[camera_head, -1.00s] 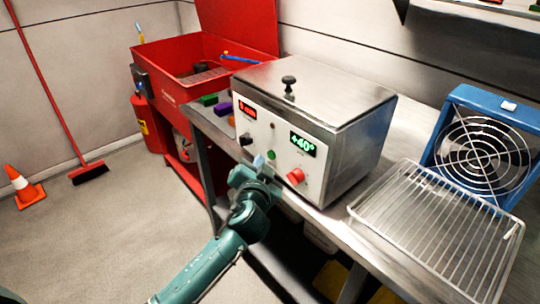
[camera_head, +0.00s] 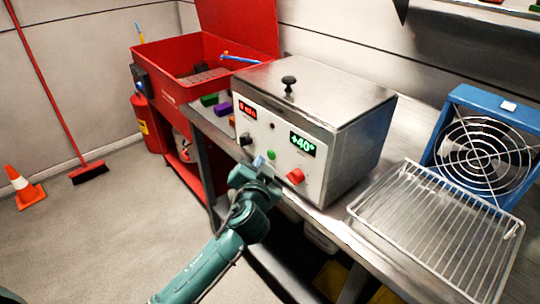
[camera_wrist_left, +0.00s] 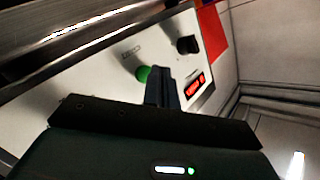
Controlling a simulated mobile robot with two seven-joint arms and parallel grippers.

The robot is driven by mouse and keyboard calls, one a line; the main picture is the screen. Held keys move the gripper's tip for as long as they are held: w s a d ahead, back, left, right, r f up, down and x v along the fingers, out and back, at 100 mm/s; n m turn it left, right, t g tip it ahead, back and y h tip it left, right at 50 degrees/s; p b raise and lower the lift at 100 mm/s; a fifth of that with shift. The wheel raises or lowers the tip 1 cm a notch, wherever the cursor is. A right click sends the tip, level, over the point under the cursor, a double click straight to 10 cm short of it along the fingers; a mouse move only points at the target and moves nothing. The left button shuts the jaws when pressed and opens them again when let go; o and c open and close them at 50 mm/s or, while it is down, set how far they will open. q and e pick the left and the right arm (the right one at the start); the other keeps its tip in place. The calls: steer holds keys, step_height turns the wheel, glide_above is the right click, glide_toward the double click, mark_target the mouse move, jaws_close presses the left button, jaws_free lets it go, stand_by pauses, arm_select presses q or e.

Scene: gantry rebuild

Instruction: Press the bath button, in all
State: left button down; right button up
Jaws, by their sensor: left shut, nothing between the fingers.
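The bath is a steel box (camera_head: 318,88) with a lid and a black knob on top. Its white front panel (camera_head: 282,133) carries a green button (camera_head: 271,155), a black knob (camera_head: 245,139), a red knob (camera_head: 295,176), a red display and a green display reading +40°. My left gripper (camera_head: 262,163) is shut and empty, right in front of the panel near the green button. In the left wrist view the fingertips (camera_wrist_left: 163,72) are beside the green button (camera_wrist_left: 143,73); I cannot tell whether they touch it. My right gripper is not in view.
A wire rack (camera_head: 440,229) and a blue fan (camera_head: 485,147) stand right of the bath on the steel bench. A red parts washer (camera_head: 190,72) stands at the back left. A broom and an orange cone (camera_head: 23,187) are on the otherwise clear floor at left.

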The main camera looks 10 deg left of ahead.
arm_select(q)
steer(key=shift+w+d, duration=0.1)
steer(key=shift+w, duration=0.05)
stand_by(0.4)
steer(key=shift+w+d, duration=0.15)
steer(key=shift+w, duration=0.05)
stand_by(0.5)
steer(key=shift+w+d+b, duration=0.25)
steer(key=shift+w+b, duration=0.1)
stand_by(0.3)
steer(key=shift+s, duration=0.1)
steer(key=shift+s+a+p, duration=0.35)
steer(key=shift+s+a, duration=0.15)
steer(key=shift+s, duration=0.1)
stand_by(0.3)
steer(key=s+a, duration=0.1)
steer(key=s, duration=0.1)
steer(key=s+a+p, duration=0.1)
steer(key=s+a, duration=0.1)
stand_by(0.4)
